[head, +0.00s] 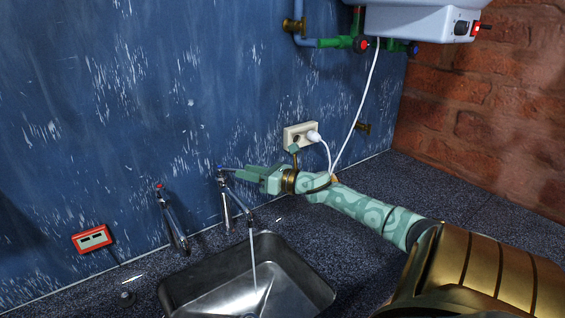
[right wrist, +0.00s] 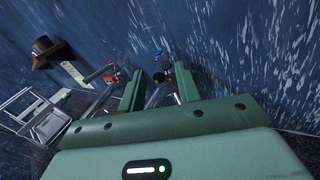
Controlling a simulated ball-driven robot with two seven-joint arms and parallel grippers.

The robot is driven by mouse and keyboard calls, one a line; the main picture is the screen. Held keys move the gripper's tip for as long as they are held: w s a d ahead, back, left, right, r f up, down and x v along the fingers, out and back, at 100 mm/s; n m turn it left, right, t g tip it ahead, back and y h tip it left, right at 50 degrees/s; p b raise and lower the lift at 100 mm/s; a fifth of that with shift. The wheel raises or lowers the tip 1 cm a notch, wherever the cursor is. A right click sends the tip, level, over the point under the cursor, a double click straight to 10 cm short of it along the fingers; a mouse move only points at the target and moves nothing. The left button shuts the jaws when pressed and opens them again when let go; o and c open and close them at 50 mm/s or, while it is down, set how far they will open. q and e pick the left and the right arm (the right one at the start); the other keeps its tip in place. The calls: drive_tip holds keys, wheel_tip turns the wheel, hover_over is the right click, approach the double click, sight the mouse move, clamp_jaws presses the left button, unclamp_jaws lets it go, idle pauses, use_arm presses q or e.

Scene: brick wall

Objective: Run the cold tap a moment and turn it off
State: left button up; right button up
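The cold tap (head: 225,195), marked blue on top, stands behind the sink. A thin stream of water (head: 254,262) falls from its spout into the steel sink (head: 318,288). My right gripper (head: 238,173) is at the height of the blue-marked top, just to its right. In the right wrist view its two fingers (right wrist: 159,70) are apart, with the blue-topped tap (right wrist: 158,54) showing in the gap beyond or between the tips. I cannot tell whether they touch it. The red-marked hot tap (head: 170,215) stands to the left; no water shows from it. My left gripper is out of view.
A red-framed socket (head: 92,239) is on the blue wall at left. A cream socket (head: 300,135) with a white plug and cable is above my right arm. A white heater (head: 420,18) with valves hangs at the upper right. The dark counter (head: 500,215) is clear at right.

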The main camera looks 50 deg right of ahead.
drive_tip(key=p+v, duration=0.1)
drive_tip(key=v, duration=1.1)
drive_tip(key=shift+s, duration=0.15)
